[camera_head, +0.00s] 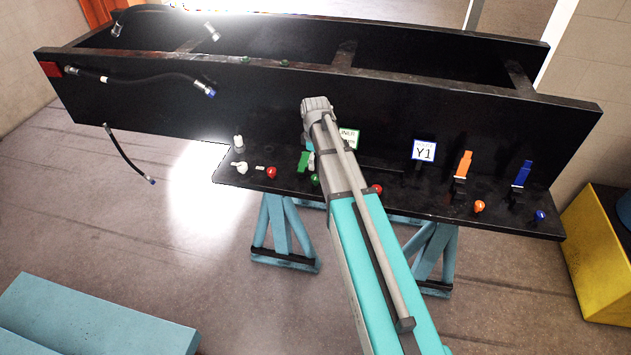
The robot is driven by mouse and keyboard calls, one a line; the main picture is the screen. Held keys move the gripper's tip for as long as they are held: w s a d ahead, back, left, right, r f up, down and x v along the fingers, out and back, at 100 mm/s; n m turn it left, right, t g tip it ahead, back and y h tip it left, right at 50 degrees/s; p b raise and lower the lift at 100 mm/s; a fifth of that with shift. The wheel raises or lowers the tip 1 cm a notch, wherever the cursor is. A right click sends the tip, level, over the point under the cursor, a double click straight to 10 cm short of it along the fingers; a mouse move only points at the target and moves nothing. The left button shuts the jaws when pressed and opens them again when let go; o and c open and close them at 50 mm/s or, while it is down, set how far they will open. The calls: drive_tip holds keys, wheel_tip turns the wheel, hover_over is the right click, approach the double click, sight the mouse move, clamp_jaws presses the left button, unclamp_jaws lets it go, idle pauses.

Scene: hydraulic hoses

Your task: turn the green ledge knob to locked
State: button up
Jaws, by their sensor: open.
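The green ledge knob (316,180) is a small rounded knob on the black ledge, just left of my arm. It is small in the picture, and I cannot tell which way it is turned. A green upright piece (303,160) stands behind it, partly covered by my arm. My teal and grey arm reaches up from the bottom over the middle of the ledge, its grey joint in front of the black panel. My gripper does not show; the arm hides what lies behind it.
Red knobs (271,172), an orange knob (480,207) and a blue knob (541,215) sit along the ledge (430,200). Orange (464,164) and blue (522,173) levers stand at right. Hoses (150,79) hang at left. A yellow box (598,265) stands at right.

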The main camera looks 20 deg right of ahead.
sight(315, 177)
drive_tip(key=shift+f+b, duration=3.5)
drive_tip(key=shift+f, duration=0.3)
clamp_jaws()
